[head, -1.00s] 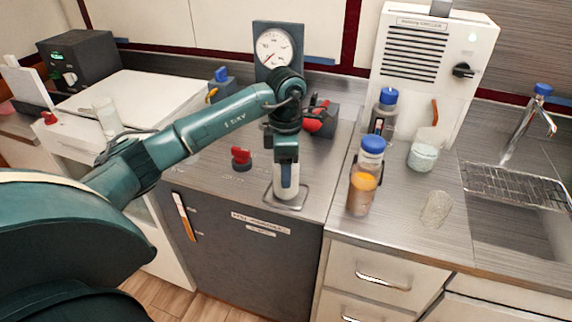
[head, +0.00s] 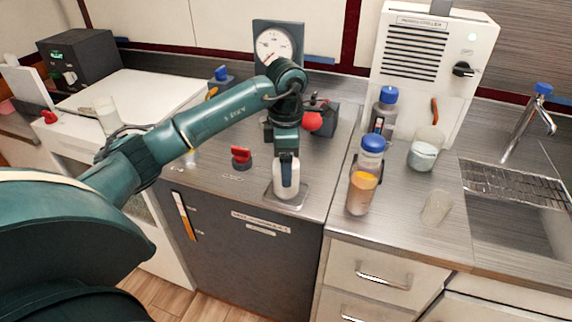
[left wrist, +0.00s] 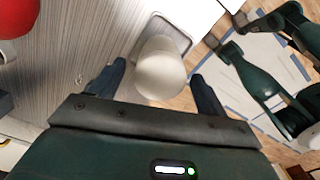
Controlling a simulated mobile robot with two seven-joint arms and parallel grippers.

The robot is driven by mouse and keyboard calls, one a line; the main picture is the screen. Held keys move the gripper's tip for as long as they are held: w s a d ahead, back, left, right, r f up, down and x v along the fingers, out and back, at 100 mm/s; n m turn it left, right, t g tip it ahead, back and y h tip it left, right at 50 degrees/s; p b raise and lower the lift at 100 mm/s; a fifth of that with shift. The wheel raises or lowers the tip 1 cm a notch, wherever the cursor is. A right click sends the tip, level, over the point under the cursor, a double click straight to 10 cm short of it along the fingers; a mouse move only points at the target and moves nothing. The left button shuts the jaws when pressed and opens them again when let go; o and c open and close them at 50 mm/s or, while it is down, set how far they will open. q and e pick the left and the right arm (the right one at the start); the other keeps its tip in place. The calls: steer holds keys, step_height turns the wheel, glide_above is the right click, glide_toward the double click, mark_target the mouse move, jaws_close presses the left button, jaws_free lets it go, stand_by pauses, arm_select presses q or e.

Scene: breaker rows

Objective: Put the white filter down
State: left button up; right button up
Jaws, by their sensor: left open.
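The white filter (head: 286,184), a pale rounded cylinder, stands upright on a small square tray (head: 298,203) near the front edge of the steel counter. In the left wrist view the filter (left wrist: 159,70) sits between the two dark fingers, with gaps on both sides. My left gripper (head: 286,178) is open around the filter's upper part, and one finger hides part of it. The left gripper also shows in the left wrist view (left wrist: 158,88). My right gripper is not in these views.
A red knob (head: 241,157) stands left of the tray and a red ball-ended part (head: 312,121) behind it. A gauge (head: 273,45) is at the back. Right stand an orange-capped jar (head: 361,192), a blue-capped bottle (head: 371,155) and a beaker (head: 424,150).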

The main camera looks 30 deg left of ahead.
arm_select(q)
step_height(320, 180, up, 11)
steer(key=s+d+f+m+g+h, duration=0.15)
steer(key=d+f+h, duration=0.25)
steer(key=d, duration=0.4)
steer(key=s+d+f+h, duration=0.3)
steer(key=d+f, duration=0.1)
steer(key=d, duration=0.4)
steer(key=s+d+r+n+t+h, duration=0.2)
steer(key=d+n+h, duration=0.3)
steer(key=d+h, duration=0.2)
steer(key=s+d+r+n+t+h, duration=0.1)
steer(key=s+d+n+t+h, duration=0.15)
steer(key=d+n+h, duration=0.35)
steer(key=w+a+f+n+t+y, duration=0.1)
steer(key=a+f+n+t+y, duration=0.25)
steer(key=n+t, duration=0.55)
steer(key=a+f+n+t+y, duration=0.3)
steer(key=f+n+t+y, duration=0.15)
steer(key=n, duration=0.85)
steer(key=s+a+f+n+g+y, duration=0.2)
steer(key=s+f+n+y, duration=0.2)
steer(key=f, duration=0.4)
steer(key=s+a+f+n+g+y, duration=0.3)
steer(key=s+f+n+y, duration=0.1)
steer(key=s+f+n, duration=0.3)
steer(key=shift+f+n, duration=0.5)
steer(key=shift+n, duration=0.15)
